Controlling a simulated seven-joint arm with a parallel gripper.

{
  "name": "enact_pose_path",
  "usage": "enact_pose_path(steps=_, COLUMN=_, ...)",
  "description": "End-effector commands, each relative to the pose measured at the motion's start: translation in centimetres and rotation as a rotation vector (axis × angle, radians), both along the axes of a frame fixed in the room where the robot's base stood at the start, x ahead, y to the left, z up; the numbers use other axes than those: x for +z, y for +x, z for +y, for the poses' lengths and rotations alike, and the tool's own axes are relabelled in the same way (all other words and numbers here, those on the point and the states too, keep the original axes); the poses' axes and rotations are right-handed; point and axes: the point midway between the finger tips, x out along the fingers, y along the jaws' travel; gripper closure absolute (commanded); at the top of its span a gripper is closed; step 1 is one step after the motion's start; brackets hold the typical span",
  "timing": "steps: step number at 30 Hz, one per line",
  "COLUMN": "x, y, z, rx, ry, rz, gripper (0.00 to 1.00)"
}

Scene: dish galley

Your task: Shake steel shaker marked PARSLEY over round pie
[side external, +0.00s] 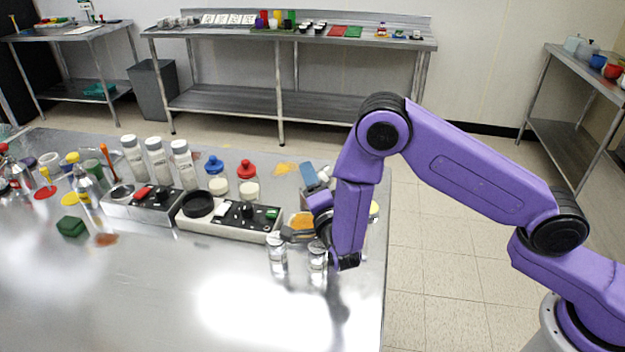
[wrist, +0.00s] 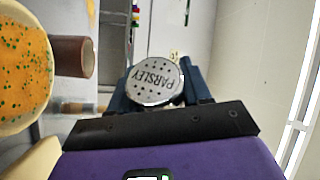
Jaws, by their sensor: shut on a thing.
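The steel shaker marked PARSLEY (wrist: 156,82) is between the fingers of my gripper (wrist: 157,90). Its round, holed lid faces the wrist camera, with the lettering upside down; its lower body is hidden. My gripper (side external: 300,235) is shut on it near the right edge of the table. In the side view I cannot tell the held shaker clearly from the metal around my fingers. A round pie (wrist: 22,75) with orange filling and green specks in a pale rim is at the left of the wrist view. Its orange top also shows behind my fingers in the side view (side external: 301,221).
Two small glass-and-steel jars (side external: 277,249) (side external: 318,253) are just below my gripper. A white caddy (side external: 232,228) is to the left, with several tall white shakers (side external: 158,161) behind it. A brown cylinder (wrist: 74,57) is beside the pie. The table's front is clear.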

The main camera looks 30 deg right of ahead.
Motion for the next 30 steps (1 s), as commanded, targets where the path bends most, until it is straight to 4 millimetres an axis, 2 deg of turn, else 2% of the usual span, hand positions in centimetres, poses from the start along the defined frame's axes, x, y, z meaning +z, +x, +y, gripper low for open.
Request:
enact_pose_path(steps=3, x=1.2, y=0.0, z=0.1, rx=0.001, ry=0.004, rz=-0.008, gripper=0.85)
enact_pose_path(steps=19, x=1.4, y=0.1, z=0.1, rx=-0.003, ry=0.035, rz=-0.011, gripper=0.85)
enact_pose_path(steps=23, x=1.3, y=0.0, z=0.4, rx=-0.003, ry=0.140, rz=-0.003, gripper=0.85)
enact_pose_path(steps=30, x=1.0, y=0.0, z=1.2, rx=-0.007, ry=0.485, rz=0.028, gripper=0.85)
